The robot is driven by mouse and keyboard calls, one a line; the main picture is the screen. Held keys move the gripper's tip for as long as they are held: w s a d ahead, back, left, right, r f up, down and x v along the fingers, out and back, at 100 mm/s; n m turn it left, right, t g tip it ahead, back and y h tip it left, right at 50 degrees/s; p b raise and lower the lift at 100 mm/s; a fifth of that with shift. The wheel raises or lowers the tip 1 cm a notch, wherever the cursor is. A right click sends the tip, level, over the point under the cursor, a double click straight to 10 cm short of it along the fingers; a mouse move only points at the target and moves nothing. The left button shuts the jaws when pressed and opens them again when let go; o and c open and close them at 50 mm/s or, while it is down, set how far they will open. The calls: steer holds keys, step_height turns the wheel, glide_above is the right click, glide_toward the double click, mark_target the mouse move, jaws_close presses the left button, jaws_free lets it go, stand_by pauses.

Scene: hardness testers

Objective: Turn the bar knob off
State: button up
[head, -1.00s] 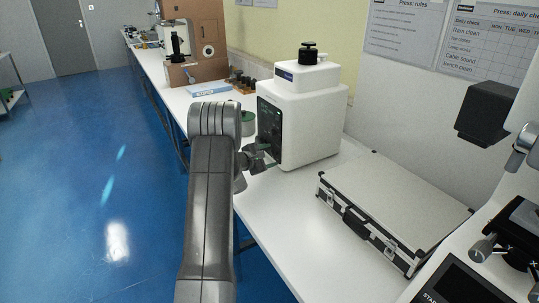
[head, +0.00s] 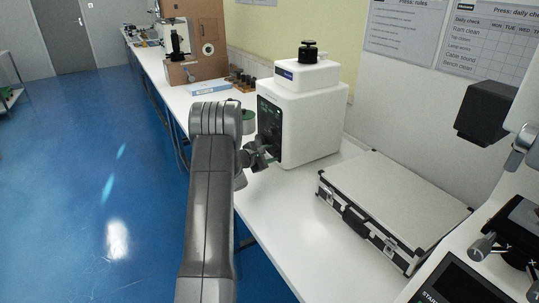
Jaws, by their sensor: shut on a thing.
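A white machine (head: 308,122) with a dark front panel (head: 269,122) stands on the bench right of my arm. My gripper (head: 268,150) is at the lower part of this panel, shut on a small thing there. The bar knob cannot be made out; my gripper and wrist cover that part of the panel. I cannot tell the knob's angle.
A silver-edged case (head: 395,200) lies on the white bench (head: 285,225) right of my arm. A grey tester (head: 490,240) stands at the right edge. A blue and white box (head: 209,87) and a brown cabinet (head: 195,45) are farther back. Blue floor is clear on the left.

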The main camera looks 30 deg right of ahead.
steer(key=n+g+p, duration=0.2)
steer(key=n, duration=0.1)
steer(key=shift+w+r+y, duration=0.15)
steer(key=shift+w+y, duration=0.05)
steer(key=shift+y, duration=0.1)
steer(key=shift+w+n+g+p, duration=0.1)
steer(key=shift+n+g+p, duration=0.85)
steer(key=shift+n, duration=0.35)
steer(key=o, duration=1)
steer(key=shift+a, duration=0.15)
steer(key=w+b+v, duration=0.1)
steer(key=v, duration=1.2)
steer(key=shift+s+a+b, duration=0.35)
steer(key=shift+s+b, duration=0.05)
steer(key=shift+s, duration=0.05)
steer(key=shift+d, duration=0.15)
